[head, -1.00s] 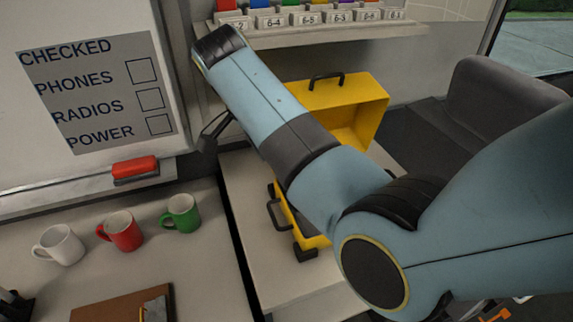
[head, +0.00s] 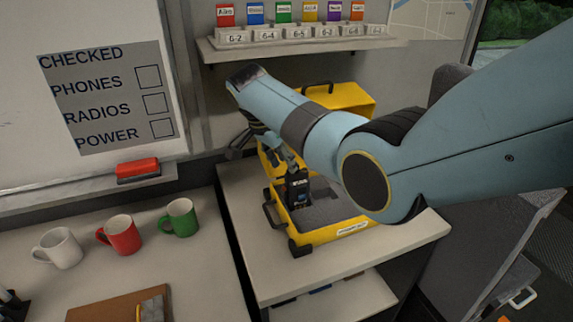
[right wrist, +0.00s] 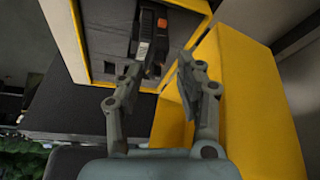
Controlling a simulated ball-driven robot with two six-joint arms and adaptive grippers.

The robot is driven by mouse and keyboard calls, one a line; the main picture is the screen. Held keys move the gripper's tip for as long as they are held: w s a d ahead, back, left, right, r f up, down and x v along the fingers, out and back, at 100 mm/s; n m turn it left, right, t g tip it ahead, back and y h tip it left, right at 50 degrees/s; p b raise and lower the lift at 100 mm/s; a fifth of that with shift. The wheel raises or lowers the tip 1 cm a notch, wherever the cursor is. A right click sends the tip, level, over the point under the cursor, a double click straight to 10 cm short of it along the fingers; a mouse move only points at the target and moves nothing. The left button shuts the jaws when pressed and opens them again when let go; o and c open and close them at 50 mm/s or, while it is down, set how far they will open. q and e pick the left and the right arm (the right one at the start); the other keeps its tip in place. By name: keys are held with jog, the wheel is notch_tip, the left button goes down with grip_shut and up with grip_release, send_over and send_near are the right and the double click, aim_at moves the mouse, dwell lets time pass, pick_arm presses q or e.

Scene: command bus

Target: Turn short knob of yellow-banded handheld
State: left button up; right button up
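A dark handheld (head: 297,190) stands in the open yellow case (head: 330,235) on the bench; its text is too small to read. In the right wrist view, a black handheld (right wrist: 152,38) with an orange part lies in the yellow-edged case. I cannot make out a yellow band or tell its knobs apart. My right gripper (head: 283,158) is just above the handheld in the head view, partly hidden by my arm. In the right wrist view its fingers (right wrist: 160,75) are apart with nothing clearly held, close to the handheld's near end. My left gripper is out of view.
The yellow lid (head: 345,98) stands raised behind the case. A shelf (head: 300,44) with numbered holders and coloured tags is above. White, red (head: 120,234) and green mugs and a brown clipboard (head: 110,307) sit on the left table. The bench front is clear.

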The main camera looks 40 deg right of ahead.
jog(key=shift+d+f, duration=0.25)
jog(key=shift+f, duration=0.3)
jog(key=shift+d+f, duration=0.15)
jog(key=shift+f, duration=0.25)
jog(key=shift+c, duration=1.1)
grip_shut()
jog(key=shift+s+r+n+t+p, duration=0.1)
jog(key=shift+n+t+p, duration=0.2)
jog(key=shift+n+p, duration=0.45)
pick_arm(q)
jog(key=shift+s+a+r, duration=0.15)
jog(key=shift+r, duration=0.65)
